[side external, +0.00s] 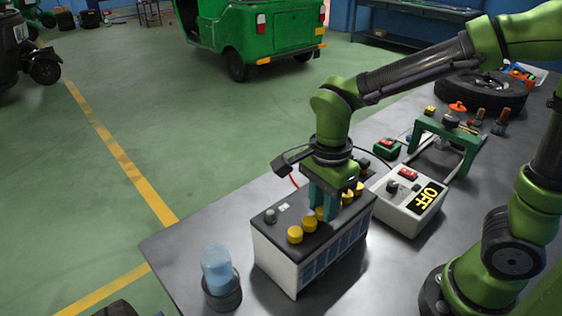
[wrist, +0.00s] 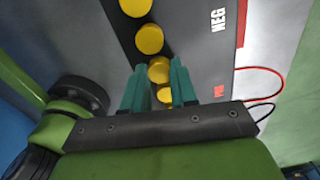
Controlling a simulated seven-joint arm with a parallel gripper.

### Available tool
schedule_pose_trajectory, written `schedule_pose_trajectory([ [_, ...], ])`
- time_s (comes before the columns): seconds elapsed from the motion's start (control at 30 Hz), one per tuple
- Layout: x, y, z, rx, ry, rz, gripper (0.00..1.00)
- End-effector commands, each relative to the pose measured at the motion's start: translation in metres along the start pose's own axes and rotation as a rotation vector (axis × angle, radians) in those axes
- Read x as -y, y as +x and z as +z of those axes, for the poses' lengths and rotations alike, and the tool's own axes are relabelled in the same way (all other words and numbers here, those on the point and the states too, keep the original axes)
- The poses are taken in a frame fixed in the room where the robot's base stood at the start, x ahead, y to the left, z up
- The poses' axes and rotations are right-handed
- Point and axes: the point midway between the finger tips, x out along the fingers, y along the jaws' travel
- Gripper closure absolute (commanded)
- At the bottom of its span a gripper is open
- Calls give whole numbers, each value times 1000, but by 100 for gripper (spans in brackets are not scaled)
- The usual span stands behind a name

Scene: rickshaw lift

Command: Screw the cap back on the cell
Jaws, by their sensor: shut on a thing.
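The battery (side external: 272,262) has a dark top, a pale case with blue side windows and a row of yellow caps. Its dark top also shows in the wrist view (wrist: 186,35). My gripper (side external: 331,216) points down over the middle of the row. In the wrist view, my green fingers (wrist: 160,68) stand on either side of one yellow cap (wrist: 159,72) and are shut on it. The opening under this cap is hidden, and I cannot tell whether the cap is seated. Other yellow caps (side external: 295,234) sit along the row on both sides.
A clear blue-tinted jar in a dark holder (side external: 221,284) stands left of the battery. A white box marked OFF (side external: 408,208) stands close on its right. A green stand (side external: 447,140) and a tire (side external: 481,93) are farther back. Red and black cables run beside the battery.

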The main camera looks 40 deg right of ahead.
Motion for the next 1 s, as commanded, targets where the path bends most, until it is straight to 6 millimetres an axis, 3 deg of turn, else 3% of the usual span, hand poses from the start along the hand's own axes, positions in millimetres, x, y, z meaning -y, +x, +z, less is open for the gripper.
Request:
schedule_pose_trajectory([
  [0.3, 0, 0, 0, 0, 421, 0, 92],
  [0.73, 0, 0, 0, 0, 456, 0, 92],
  [0.77, 0, 0, 0, 0, 456, 0, 70],
  [0.8, 0, 0, 0, 0, 455, 0, 66],
  [1.0, 0, 0, 0, 0, 455, 0, 66],
])
